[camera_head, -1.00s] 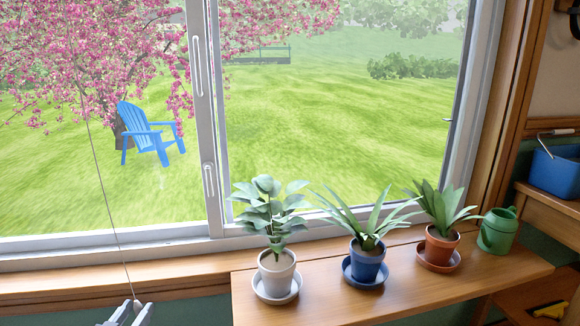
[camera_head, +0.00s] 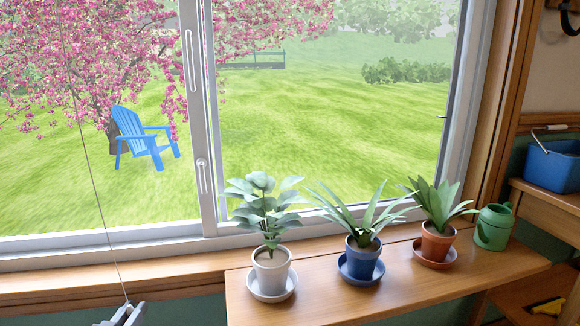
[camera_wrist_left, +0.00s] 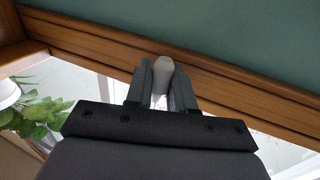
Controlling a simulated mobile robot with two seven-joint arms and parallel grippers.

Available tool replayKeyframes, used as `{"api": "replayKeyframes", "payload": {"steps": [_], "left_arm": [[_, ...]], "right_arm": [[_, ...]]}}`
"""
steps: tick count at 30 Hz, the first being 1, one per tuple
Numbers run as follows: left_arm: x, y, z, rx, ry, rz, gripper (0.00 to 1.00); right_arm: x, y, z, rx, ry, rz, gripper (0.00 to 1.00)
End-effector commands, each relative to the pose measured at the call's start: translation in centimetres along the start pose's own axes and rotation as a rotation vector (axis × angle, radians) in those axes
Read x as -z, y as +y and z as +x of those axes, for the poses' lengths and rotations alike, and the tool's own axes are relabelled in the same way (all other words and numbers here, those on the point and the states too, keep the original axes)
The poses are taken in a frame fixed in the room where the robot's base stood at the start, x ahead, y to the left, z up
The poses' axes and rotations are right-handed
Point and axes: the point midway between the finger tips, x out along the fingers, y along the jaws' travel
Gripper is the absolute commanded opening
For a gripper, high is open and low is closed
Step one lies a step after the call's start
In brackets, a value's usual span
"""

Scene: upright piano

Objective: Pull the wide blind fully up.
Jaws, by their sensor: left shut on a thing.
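A thin pull cord (camera_head: 92,180) runs from the top of the head view down to my left gripper (camera_head: 127,310) at the bottom edge. It looks straight and slightly slanted. My left gripper is shut on the pale rounded cord pull (camera_wrist_left: 163,70), which shows between the two dark fingers (camera_wrist_left: 162,88) in the left wrist view. The gripper is in front of the wooden sill's lower edge. The blind itself is not in view; the window glass shown is uncovered. My right gripper is not in view.
A wooden shelf (camera_head: 330,307) right of the gripper holds a white pot (camera_head: 271,272), a blue pot (camera_head: 362,262), a terracotta pot (camera_head: 436,243) and a green watering can (camera_head: 494,227). A blue bucket (camera_head: 552,167) stands farther right. The space left of the shelf is clear.

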Motion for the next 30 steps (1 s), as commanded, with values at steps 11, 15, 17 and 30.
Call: {"api": "replayKeyframes", "payload": {"steps": [11,15,17,30], "left_arm": [[-7.4,0.0,-0.2,0.002,-0.019,0.0,0.0],[-8.0,0.0,-0.2,0.001,-0.019,0.0,0.0],[-8.0,0.0,-0.2,0.001,-0.019,0.0,0.0],[-10.8,0.1,-0.3,0.001,-0.021,0.0,0.0]], "right_arm": [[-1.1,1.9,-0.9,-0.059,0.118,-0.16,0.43],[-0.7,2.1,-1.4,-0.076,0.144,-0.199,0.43],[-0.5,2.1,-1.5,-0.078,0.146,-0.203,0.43],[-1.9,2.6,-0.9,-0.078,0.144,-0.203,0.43]]}}
